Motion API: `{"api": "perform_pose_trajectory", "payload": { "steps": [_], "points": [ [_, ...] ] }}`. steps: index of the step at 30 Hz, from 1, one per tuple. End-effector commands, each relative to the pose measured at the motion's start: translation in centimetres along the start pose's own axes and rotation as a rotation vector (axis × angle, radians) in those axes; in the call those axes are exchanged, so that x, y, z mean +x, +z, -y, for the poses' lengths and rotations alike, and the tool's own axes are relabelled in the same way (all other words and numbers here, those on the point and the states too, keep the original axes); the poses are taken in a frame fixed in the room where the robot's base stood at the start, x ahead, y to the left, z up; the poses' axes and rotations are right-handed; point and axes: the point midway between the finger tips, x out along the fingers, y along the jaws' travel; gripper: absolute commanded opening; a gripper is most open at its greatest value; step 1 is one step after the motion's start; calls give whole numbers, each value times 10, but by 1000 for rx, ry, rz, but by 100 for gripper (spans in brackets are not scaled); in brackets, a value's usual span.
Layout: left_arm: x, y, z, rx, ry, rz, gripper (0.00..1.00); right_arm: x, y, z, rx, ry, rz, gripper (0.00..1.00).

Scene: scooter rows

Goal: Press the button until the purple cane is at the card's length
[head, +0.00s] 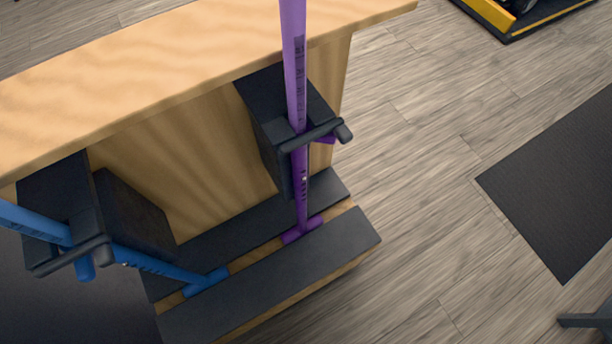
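The purple cane (294,75) stands nearly upright at the wooden stand, its top cut off by the upper picture edge. It passes a black holder (270,105) with a dark bar (315,135) across its front. Dark marks run along its upper and lower tube. A small pale spot, perhaps the button (305,178), shows below the bar. Its purple crosspiece foot (302,230) sits between two black strips. I see no card with a length. Neither gripper is clearly in view.
A blue cane (160,262) leans in a second black holder (135,215) at left. The wooden top (150,60) overhangs both holders. A dark mat (560,185) and yellow-edged platform (495,14) lie right. An unclear dark piece (590,321) shows bottom right. Floor between is clear.

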Motion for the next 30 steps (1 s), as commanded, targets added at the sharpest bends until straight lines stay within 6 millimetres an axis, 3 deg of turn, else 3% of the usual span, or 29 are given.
{"api": "perform_pose_trajectory", "payload": {
  "steps": [14,30],
  "points": [
    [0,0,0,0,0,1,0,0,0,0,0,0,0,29],
    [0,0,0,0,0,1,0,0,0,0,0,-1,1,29]
  ]
}}
